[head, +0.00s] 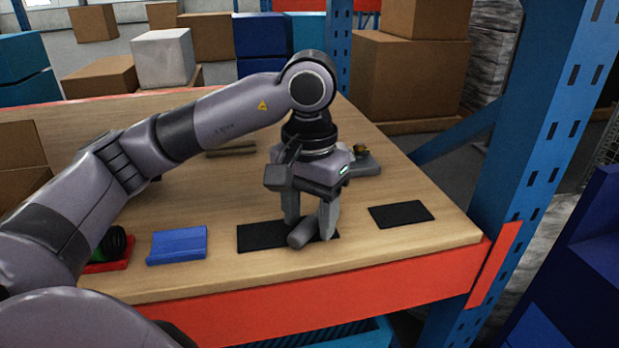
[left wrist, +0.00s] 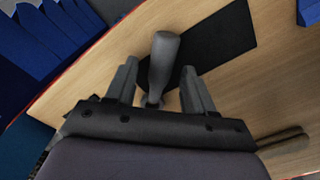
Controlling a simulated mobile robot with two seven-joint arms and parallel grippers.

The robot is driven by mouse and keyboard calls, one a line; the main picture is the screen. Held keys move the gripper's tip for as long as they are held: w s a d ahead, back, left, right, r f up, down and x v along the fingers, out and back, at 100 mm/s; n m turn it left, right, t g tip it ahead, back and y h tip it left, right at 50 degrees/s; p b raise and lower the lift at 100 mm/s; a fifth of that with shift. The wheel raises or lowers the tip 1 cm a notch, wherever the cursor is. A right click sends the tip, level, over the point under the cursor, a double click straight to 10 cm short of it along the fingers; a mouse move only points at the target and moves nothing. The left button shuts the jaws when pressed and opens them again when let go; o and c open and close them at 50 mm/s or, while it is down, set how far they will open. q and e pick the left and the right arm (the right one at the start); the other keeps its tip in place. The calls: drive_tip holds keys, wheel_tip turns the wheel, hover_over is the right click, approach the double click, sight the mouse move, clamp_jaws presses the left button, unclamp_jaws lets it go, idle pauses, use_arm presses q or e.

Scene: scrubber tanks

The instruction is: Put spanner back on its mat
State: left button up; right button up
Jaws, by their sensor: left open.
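A grey rod-like tool, probably the spanner (head: 300,235), lies at the black mat (head: 256,238) near the table's front edge. In the left wrist view the tool (left wrist: 164,58) has a thick rounded end and overlaps one side of the mat (left wrist: 222,40). My left gripper (head: 309,229) points down over it. Its two fingers stand apart on either side of the tool, and in the left wrist view the gripper (left wrist: 158,90) shows gaps beside it. Part of the tool is hidden by the fingers. My right gripper is out of view.
A smaller black mat (head: 401,214) lies bare to the right. A blue holder (head: 178,246) and a red tray (head: 107,267) with a green and black item are to the left. A grey block (head: 367,164) stands behind the gripper. A blue rack post (head: 530,120) rises at right.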

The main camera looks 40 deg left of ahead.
sight(309, 220)
use_arm(q)
wheel_tip(309, 220, up, 12)
drive_tip(key=p, duration=0.3)
idle(0.7)
